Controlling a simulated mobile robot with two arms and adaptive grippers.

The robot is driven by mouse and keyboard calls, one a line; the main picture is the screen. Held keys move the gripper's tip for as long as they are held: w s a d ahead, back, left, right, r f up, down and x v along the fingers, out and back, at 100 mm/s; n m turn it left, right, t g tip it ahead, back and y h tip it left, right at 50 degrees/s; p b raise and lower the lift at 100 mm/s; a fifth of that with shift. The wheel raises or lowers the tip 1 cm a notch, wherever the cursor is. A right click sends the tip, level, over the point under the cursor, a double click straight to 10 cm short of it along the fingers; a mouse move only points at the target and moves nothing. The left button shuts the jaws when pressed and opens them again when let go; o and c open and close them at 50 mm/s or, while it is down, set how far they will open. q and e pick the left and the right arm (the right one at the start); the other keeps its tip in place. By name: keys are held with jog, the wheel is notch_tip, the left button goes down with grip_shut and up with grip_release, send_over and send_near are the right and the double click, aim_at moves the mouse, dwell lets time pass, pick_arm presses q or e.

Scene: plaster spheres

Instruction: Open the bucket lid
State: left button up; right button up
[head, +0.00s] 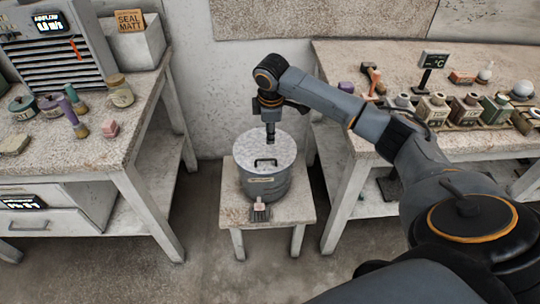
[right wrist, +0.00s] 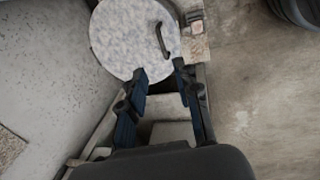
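A grey metal bucket (head: 264,185) stands upright on a small low stool. Its pale speckled round lid (head: 283,149) lies flat on top, with a dark bar handle (head: 265,161) across it. In the right wrist view the lid (right wrist: 118,42) is at the top, and the handle (right wrist: 162,38) stands to the right of its middle. My right gripper (head: 270,140) points down above the lid, apart from the handle. In the right wrist view its two fingers (right wrist: 159,67) are spread with nothing between them. My left gripper is not in view.
The stool (head: 235,213) also holds a small brush-like item (head: 260,210) in front of the bucket. A bench (head: 130,135) with jars stands left. Another bench (head: 390,80) with several bottles stands right, behind my right arm. A wall is behind the stool; open floor lies in front.

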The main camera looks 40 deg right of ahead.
aim_at(270, 159)
jog(key=f, duration=0.4)
jog(key=w+d+f, duration=0.1)
jog(key=f, duration=0.3)
jog(key=w+f, duration=0.1)
jog(key=f, duration=0.4)
jog(key=shift+d+f, duration=0.1)
jog(key=shift+d, duration=0.05)
grip_shut()
